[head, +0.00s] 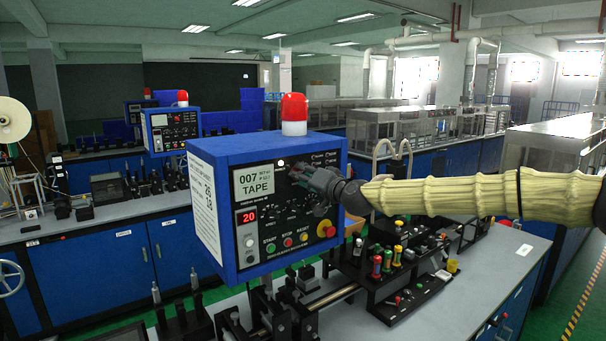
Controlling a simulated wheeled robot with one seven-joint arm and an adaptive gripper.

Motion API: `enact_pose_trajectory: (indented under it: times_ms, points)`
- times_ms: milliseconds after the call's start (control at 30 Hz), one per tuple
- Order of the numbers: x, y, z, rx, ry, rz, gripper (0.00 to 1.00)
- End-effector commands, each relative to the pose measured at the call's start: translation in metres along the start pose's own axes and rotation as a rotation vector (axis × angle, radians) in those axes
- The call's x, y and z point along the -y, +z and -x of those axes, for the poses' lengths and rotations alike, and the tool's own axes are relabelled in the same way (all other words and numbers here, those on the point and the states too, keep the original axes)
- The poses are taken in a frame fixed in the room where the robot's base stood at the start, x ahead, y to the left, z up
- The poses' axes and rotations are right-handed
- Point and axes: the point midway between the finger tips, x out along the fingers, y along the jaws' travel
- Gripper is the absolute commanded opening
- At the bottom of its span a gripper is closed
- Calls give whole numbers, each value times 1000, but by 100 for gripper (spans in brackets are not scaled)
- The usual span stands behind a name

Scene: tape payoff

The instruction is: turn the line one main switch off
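The blue control box (208,190) stands on the near bench, its front panel facing me. The panel has a pale screen reading "007 TAPE" (254,181), a red "20" readout (249,216), and start, stop and reset buttons (288,242). A red emergency button on yellow (326,229) is at the lower right. My gripper (303,186) is in front of the panel's upper right, reaching in from the right. It covers part of the panel there. I cannot make out which control is the main switch, whether the gripper touches one, or how its fingers stand.
A red beacon (294,113) stands on top of the box. Below and right of it, a black rack (400,290) holds coloured tools. Metal fixtures (290,318) stand under the box. The grey bench top (490,270) is clear at the right.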

Motion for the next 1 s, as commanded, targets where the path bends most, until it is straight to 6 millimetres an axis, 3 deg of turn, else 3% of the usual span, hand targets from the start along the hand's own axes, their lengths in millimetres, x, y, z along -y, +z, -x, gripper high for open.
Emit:
enact_pose_trajectory:
  times_ms: [267, 433, 1000]
  points:
    - [0, 0, 0, 0, 0, 0, 30]
    - [0, 0, 0, 0, 0, 0, 0]
    - [-3, 3, 0, -2, -1, 97, 0]
